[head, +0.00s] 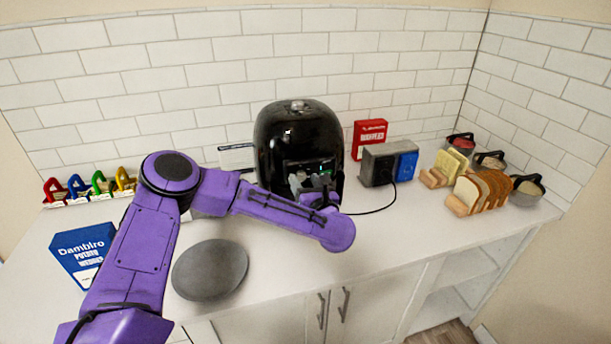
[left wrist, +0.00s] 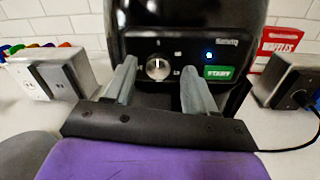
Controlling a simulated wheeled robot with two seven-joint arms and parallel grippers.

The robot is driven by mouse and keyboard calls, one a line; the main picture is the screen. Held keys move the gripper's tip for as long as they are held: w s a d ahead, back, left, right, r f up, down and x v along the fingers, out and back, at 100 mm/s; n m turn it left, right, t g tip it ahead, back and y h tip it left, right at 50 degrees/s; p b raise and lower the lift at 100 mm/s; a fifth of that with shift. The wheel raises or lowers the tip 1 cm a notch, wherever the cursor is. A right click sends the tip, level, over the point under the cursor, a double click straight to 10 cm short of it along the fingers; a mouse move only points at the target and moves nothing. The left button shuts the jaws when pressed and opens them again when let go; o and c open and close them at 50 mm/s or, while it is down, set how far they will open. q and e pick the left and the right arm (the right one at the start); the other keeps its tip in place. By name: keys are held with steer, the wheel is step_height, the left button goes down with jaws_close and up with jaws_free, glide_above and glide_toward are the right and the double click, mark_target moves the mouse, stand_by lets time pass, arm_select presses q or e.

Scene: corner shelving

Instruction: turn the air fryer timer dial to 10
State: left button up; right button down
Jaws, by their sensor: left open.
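The black air fryer (head: 290,128) stands on the counter against the tiled wall. Its front panel fills the top of the left wrist view (left wrist: 140,22). The round silver timer dial (left wrist: 158,68) is on this panel, with a light mark pointing about straight up; the numbers around it are too small to read. My left gripper (head: 320,181) is in front of the air fryer. In the left wrist view my left gripper (left wrist: 158,82) is open, with one finger on each side of the dial; I cannot tell whether they touch it. My right gripper is out of view.
A green START button (left wrist: 218,72) and a lit blue light (left wrist: 209,55) are right of the dial. A grey appliance (head: 378,166) and red box (head: 369,138) stand right of the air fryer. Bread (head: 478,190) is farther right. A grey round object (head: 210,270) lies in front.

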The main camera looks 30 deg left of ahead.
arm_select(q)
steer(key=shift+s+a+r, duration=0.1)
jaws_close()
stand_by(0.3)
steer(key=m+b, duration=0.1)
steer(key=m, duration=0.2)
steer(key=shift+b, duration=0.4)
steer(key=m+b, duration=0.1)
steer(key=m, duration=0.1)
steer(key=shift+m, duration=0.4)
steer(key=m, duration=0.2)
steer(key=shift+m+t, duration=0.3)
steer(key=shift+m, duration=0.1)
steer(key=shift+m+b, duration=0.4)
steer(key=shift+m, duration=1.3)
